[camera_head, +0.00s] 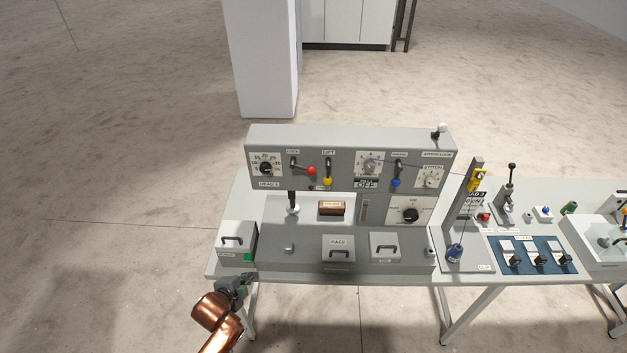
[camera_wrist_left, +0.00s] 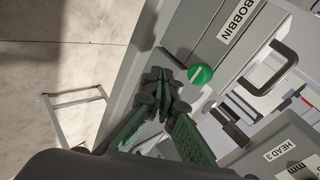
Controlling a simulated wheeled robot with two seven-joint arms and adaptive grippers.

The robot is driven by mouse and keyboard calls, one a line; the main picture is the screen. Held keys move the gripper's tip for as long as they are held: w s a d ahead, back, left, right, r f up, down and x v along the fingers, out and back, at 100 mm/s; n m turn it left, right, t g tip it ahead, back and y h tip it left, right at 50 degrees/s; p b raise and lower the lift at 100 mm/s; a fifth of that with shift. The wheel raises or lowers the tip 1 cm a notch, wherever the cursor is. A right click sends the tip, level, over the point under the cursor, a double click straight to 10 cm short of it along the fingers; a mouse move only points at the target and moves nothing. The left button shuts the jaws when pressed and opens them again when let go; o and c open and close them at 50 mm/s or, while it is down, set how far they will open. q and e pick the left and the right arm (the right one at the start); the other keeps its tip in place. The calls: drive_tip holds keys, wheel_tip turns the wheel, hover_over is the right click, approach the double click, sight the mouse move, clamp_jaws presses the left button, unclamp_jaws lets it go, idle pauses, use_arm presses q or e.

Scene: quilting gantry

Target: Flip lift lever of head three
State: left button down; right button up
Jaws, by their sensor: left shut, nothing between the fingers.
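The grey head panel (camera_head: 350,158) stands on the table in the head view, with a "HEAD" label at its lower left; its number is too small to read there. The lift lever (camera_head: 328,181) has a yellow knob and hangs down under a "LIFT" label. My left gripper (camera_head: 246,279) is shut and empty at the table's front left edge, well below and left of the lever. In the left wrist view its fingertips (camera_wrist_left: 164,82) are close beside a round green knob (camera_wrist_left: 200,75); whether they touch is unclear. The lift lever is outside that view. My right gripper is not in view.
A red-knobbed lever (camera_head: 311,171) sits just left of the lift lever, a blue-knobbed one (camera_head: 396,183) to the right. Lidded boxes (camera_head: 338,248) with handles line the front. A "HEAD 3" label (camera_wrist_left: 281,152) shows in the wrist view. Open floor lies left of the table.

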use_arm(q)
drive_tip(key=w+d+r+m+t+h, duration=0.1)
drive_tip(key=w+d+r+m+h, duration=0.1)
drive_tip(key=d+r+m, duration=0.3)
drive_tip(key=w+d+r+m+t+h+p, duration=0.1)
drive_tip(key=d+r+m, duration=0.5)
drive_tip(key=r+m, duration=0.6)
drive_tip(key=w+d+r+m+h, duration=0.3)
drive_tip(key=r+m, duration=0.6)
drive_tip(key=r, duration=0.5)
drive_tip(key=shift+w+d+t+h, duration=0.3)
drive_tip(key=shift+w+d+t, duration=0.15)
drive_tip(key=shift+d, duration=0.7)
drive_tip(key=p, duration=0.4)
approach(326, 179)
drive_tip(key=x, duration=0.7)
drive_tip(key=shift+r, duration=0.1)
